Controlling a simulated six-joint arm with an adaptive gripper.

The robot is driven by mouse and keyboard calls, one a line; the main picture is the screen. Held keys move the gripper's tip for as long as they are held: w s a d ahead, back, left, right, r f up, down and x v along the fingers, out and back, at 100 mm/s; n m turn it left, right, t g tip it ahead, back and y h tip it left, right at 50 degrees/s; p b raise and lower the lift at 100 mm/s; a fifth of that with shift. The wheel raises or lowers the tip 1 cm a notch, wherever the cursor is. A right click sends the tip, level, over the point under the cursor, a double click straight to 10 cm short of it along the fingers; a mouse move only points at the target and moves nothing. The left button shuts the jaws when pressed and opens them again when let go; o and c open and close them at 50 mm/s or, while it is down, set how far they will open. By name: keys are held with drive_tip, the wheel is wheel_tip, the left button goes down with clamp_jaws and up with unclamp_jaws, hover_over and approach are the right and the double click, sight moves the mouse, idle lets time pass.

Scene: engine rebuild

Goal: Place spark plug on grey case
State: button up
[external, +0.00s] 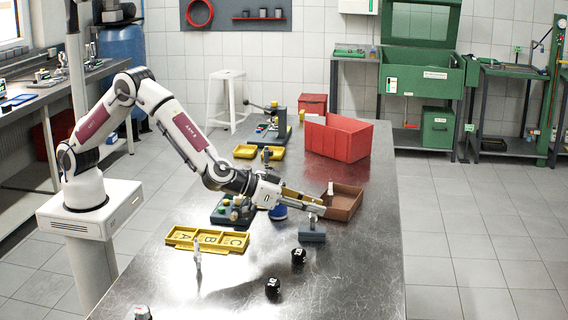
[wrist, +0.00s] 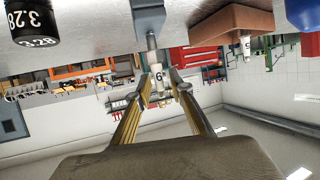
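The grey case (external: 312,236) is a small block on the metal table, and it shows at the top of the inverted wrist view (wrist: 149,17). A spark plug marked 6 (wrist: 158,77) appears to stand upright on it. My gripper (wrist: 160,91) has its yellow fingers on either side of this plug, with visible gaps, so it looks open. In the external view my gripper (external: 322,205) is just above the case and partly hides the plug. A second spark plug (external: 330,188), marked 5 in the wrist view (wrist: 247,47), stands at the brown tray (external: 345,205).
Black cylinders (external: 299,256) sit in front of the case. A yellow lettered tray (external: 207,240) and an upright white piece (external: 198,258) are left. A red bin (external: 338,138) stands behind. The front right table is clear.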

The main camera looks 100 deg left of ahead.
drive_tip(key=shift+r, duration=0.1)
idle(0.3)
drive_tip(key=shift+s+d+r, duration=0.1)
drive_tip(key=shift+s+r, duration=0.1)
drive_tip(key=shift+s, duration=0.05)
drive_tip(key=v, duration=1.1)
drive_tip(key=shift+s, duration=0.25)
drive_tip(key=shift+r, duration=0.1)
idle(0.4)
